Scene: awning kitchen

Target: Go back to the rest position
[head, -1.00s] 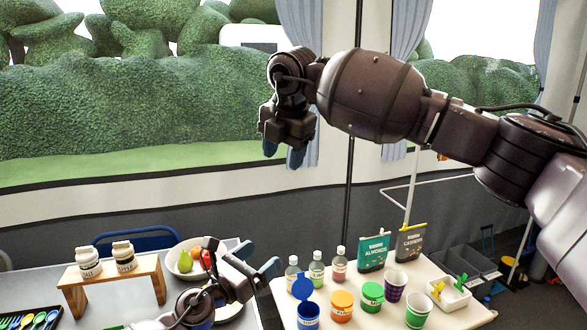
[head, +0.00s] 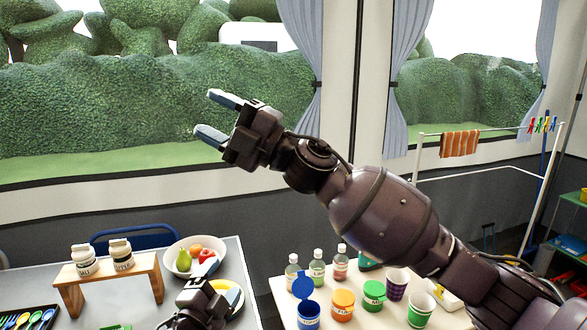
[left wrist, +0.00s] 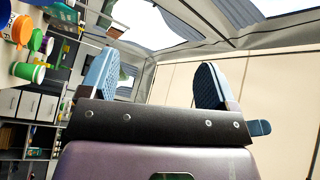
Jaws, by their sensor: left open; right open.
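My right gripper (head: 208,115) is raised in front of the window in the head view. Its blue-tipped fingers point left, apart and empty. My left gripper (head: 221,281) is low in the head view, in front of the fruit bowl and the yellow-topped plate. In the left wrist view my left gripper (left wrist: 155,75) shows two blue fingers wide apart with nothing between them. Much of my left arm is below the head view's edge.
A wooden stand (head: 110,278) with two jars is on the left table, beside a fruit bowl (head: 195,255). The right table holds bottles, an open blue jar (head: 307,312), an orange-lidded jar (head: 342,305) and cups (head: 421,309). A drying rack (head: 490,175) stands behind.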

